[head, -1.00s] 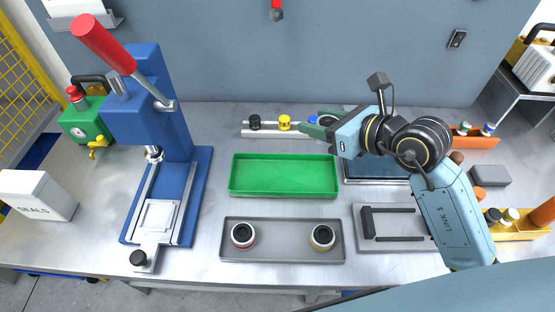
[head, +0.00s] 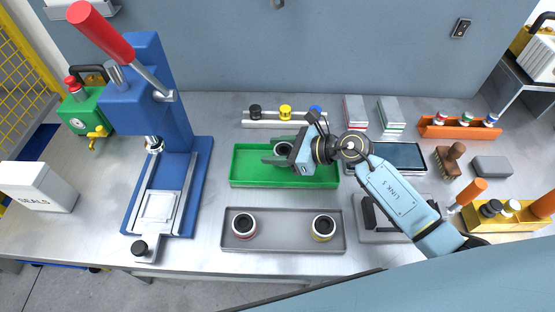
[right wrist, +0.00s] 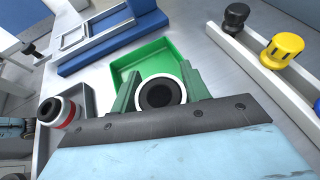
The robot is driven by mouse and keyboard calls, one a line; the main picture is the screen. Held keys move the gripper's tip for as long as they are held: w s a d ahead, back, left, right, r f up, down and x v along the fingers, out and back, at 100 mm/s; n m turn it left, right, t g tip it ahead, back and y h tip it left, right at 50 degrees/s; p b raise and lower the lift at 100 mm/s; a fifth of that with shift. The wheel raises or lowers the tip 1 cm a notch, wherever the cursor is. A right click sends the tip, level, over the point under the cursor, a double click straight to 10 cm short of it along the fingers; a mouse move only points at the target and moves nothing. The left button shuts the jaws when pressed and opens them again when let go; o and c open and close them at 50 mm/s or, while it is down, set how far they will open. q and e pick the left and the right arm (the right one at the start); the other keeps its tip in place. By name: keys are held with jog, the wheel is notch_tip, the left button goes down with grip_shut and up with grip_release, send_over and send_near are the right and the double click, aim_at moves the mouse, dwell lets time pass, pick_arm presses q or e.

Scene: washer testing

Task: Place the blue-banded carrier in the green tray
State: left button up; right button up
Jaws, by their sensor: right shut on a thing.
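The green tray (head: 245,178) lies in the middle of the bench; its far wall also shows in the right wrist view (right wrist: 152,54). My right gripper (head: 281,150) is over the tray's middle, its green fingers shut on a carrier (head: 283,149) with a pale rim and dark centre. The carrier also shows between the fingers in the right wrist view (right wrist: 162,93); its band is hidden there, and I cannot tell whether it touches the tray floor. My left gripper is not in view.
A grey tray (head: 283,250) in front holds a red-banded carrier (head: 243,225) and a yellow-banded carrier (head: 323,227). A rack (head: 268,124) with black, yellow and blue knobs stands behind the green tray. A blue press (head: 178,125) stands to the left.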

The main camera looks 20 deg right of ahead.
jog(key=shift+f+b, duration=0.3)
jog(key=shift+f, duration=1.45)
jog(key=shift+f, duration=0.2)
jog(key=o, duration=0.8)
jog(key=shift+r, duration=0.2)
jog(key=v, duration=1.2)
